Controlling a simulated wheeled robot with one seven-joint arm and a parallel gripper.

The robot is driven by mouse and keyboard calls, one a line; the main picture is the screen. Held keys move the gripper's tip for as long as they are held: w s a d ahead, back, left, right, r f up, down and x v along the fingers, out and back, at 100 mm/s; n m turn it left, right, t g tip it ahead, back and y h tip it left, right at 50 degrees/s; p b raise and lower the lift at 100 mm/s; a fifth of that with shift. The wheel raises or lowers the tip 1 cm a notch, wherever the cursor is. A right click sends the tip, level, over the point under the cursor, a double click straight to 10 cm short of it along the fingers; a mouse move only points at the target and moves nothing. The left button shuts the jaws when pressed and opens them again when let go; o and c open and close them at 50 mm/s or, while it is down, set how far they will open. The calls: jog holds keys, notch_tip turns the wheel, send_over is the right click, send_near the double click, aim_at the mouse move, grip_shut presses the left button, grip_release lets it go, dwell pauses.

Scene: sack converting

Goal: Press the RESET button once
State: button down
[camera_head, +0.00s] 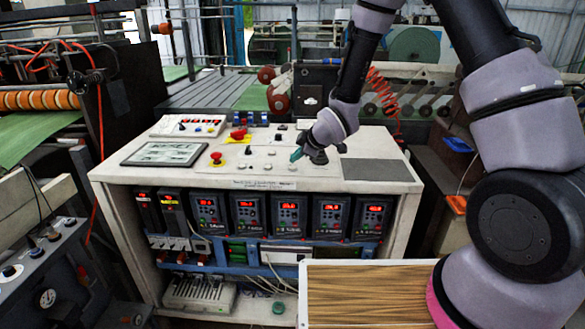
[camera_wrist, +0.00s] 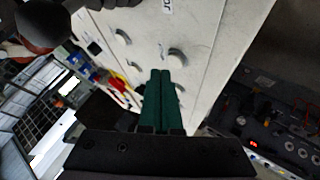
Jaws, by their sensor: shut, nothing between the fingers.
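The control console's sloped white top (camera_head: 345,170) holds several knobs and buttons. I cannot read a RESET label on any of them, so I cannot tell which one is the RESET button. My gripper (camera_head: 297,154) is over the right-middle part of the panel, its green fingertips pointing left and down. In the wrist view the green fingers (camera_wrist: 162,76) are shut together with nothing between them. Their tips are close to a round knob (camera_wrist: 175,58) on the white panel; I cannot tell whether they touch it. Another knob (camera_wrist: 123,37) lies to the left.
A framed display (camera_head: 165,153) lies further left. Several drive units with red digits (camera_head: 288,215) sit below. A wood-grain surface (camera_head: 365,295) is in front.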

jog(key=shift+f, duration=0.15)
jog(key=shift+f, duration=0.25)
jog(key=shift+f, duration=0.45)
dwell(0.8)
jog(key=shift+r, duration=0.85)
jog(key=shift+r, duration=2.55)
